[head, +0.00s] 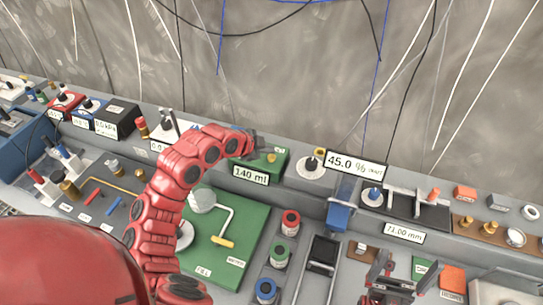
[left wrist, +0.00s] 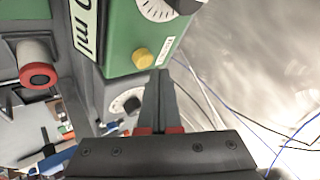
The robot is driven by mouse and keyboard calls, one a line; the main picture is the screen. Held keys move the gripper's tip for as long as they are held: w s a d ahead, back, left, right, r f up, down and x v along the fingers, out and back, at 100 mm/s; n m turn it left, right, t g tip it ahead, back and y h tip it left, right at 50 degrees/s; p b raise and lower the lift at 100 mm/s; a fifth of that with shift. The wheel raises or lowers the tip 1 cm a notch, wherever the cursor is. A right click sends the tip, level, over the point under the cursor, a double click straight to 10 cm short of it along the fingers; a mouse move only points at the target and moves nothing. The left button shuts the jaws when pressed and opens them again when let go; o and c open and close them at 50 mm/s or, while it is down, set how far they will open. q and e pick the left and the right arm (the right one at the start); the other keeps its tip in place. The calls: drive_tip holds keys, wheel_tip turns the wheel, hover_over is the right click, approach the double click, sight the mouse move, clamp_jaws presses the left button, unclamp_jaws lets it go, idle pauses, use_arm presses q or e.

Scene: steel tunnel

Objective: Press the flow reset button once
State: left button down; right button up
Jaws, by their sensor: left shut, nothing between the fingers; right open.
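The green flow box (head: 276,166) stands on the rear ledge, with a "140 ml" display (head: 250,175) on its front. A yellow button (head: 271,157) sits on its top; it also shows in the left wrist view (left wrist: 142,58), beside a small white label and near a white dial. My left gripper (head: 256,143) is shut and empty, above the box's left rear. In the left wrist view its fingertips (left wrist: 160,76) lie just below and right of the yellow button; no contact is visible. My right gripper (head: 383,275) is open and empty at the front right.
A green board (head: 228,250) and several coloured-lid jars (head: 291,222) lie in front. Cables hang along the rear wall.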

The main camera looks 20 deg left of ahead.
sight(268, 161)
use_arm(q)
drive_tip(key=shift+f, duration=0.1)
idle(0.5)
drive_tip(key=shift+f+b, duration=0.3)
drive_tip(key=shift+b, duration=0.2)
drive_tip(key=shift+f+b, duration=0.5)
idle(0.4)
drive_tip(key=shift+r, duration=0.1)
drive_tip(key=shift+r+p, duration=0.3)
drive_tip(key=shift+r, duration=0.5)
drive_tip(key=shift+r, duration=0.15)
drive_tip(key=shift+r+p, duration=0.85)
drive_tip(key=shift+r, duration=1.55)
